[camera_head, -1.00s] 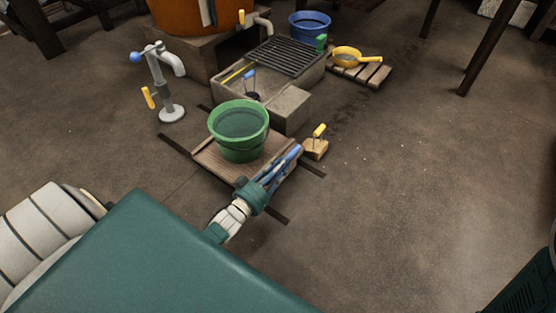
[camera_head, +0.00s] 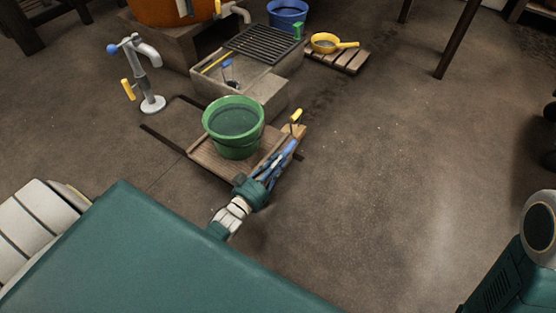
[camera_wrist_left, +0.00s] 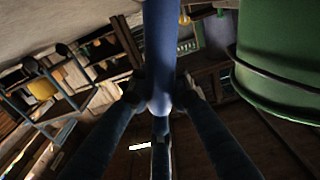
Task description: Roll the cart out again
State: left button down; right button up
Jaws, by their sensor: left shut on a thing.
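The low wooden cart (camera_head: 208,162) stands on dark floor rails and carries a green bucket (camera_head: 233,138). The bucket is upright and filled with something dark green. My left gripper (camera_head: 282,160) reaches the cart's right side and is shut on its blue handle. In the left wrist view the blue handle (camera_wrist_left: 160,45) runs between the fingers, and the green bucket (camera_wrist_left: 280,55) is close at the right. My fingers hide much of the handle in the head view. My right gripper is out of view.
A yellow-handled wooden block (camera_head: 296,117) sits just beyond the cart's right side, partly hidden. A stone trough with a grate (camera_head: 263,50) stands behind, a hand pump (camera_head: 150,80) at the left. A yellow pan (camera_head: 328,42) lies on slats. Floor at right is clear.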

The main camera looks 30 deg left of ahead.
pick_arm(q)
jog(key=c, duration=1.6)
grip_release()
jog(key=shift+s+d+f, duration=0.15)
jog(key=shift+d+f, duration=0.05)
jog(key=shift+d, duration=0.3)
jog(key=shift+c, duration=0.2)
jog(key=shift+a, duration=0.1)
jog(key=s, duration=1.2)
jog(key=shift+a, duration=0.45)
jog(key=shift+w+r, duration=0.1)
